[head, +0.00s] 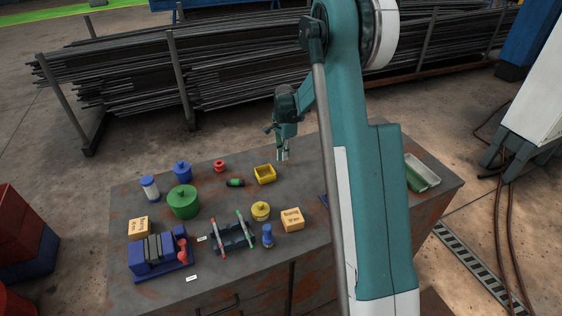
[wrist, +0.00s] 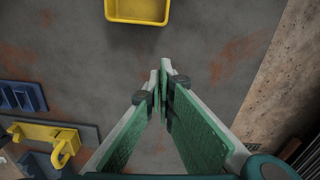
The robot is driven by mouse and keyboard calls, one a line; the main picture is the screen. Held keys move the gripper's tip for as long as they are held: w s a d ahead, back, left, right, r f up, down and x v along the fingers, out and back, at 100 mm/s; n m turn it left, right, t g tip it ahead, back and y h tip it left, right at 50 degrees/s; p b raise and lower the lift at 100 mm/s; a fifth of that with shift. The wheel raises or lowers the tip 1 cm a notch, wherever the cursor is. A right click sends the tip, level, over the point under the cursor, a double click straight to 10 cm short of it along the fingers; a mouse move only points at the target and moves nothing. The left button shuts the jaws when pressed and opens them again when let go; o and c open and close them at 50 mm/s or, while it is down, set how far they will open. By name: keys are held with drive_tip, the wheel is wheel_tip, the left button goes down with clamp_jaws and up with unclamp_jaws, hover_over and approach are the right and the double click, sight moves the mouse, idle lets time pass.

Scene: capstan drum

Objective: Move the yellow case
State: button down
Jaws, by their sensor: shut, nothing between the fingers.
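The yellow case (head: 265,174) is a small open-topped box standing on the dark, rust-stained workbench, near its back edge. Its near part also shows at the top of the wrist view (wrist: 137,10). My gripper (head: 283,155) hangs above the back of the bench, just right of the case in the head view. In the wrist view my gripper's green fingers (wrist: 166,75) point down at bare bench, with the case beyond the tips and apart from them. The fingers are shut and hold nothing.
Around the case stand a green-black cylinder (head: 235,182), a red spool (head: 219,166) and a yellow round weight (head: 261,211). A blue block (wrist: 22,97) and a yellow hooked piece (wrist: 50,134) lie left in the wrist view. My arm hides part of the bench.

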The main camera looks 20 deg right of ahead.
wheel_tip(320, 180, up, 8)
drive_tip(key=shift+f+p, duration=0.2)
drive_tip(key=shift+p, duration=0.1)
idle(0.6)
drive_tip(key=s+a+r+n+t, duration=0.2)
drive_tip(key=s+a+r+n, duration=0.3)
drive_tip(key=s+r, duration=0.5)
drive_tip(key=s+a+r+n+t, duration=0.1)
drive_tip(key=s+a+r+n, duration=0.2)
drive_tip(key=s+a+r, duration=0.55)
drive_tip(key=s+a+n+t, duration=0.2)
drive_tip(key=s+a+n, duration=0.1)
drive_tip(key=s, duration=1)
drive_tip(key=s+a+r+n+t, duration=0.1)
drive_tip(key=s+n, duration=0.4)
drive_tip(key=s, duration=0.8)
drive_tip(key=shift+s+a+r+n+t, duration=0.15)
drive_tip(key=shift+s+a+n+t, duration=0.35)
drive_tip(key=shift+a, duration=0.4)
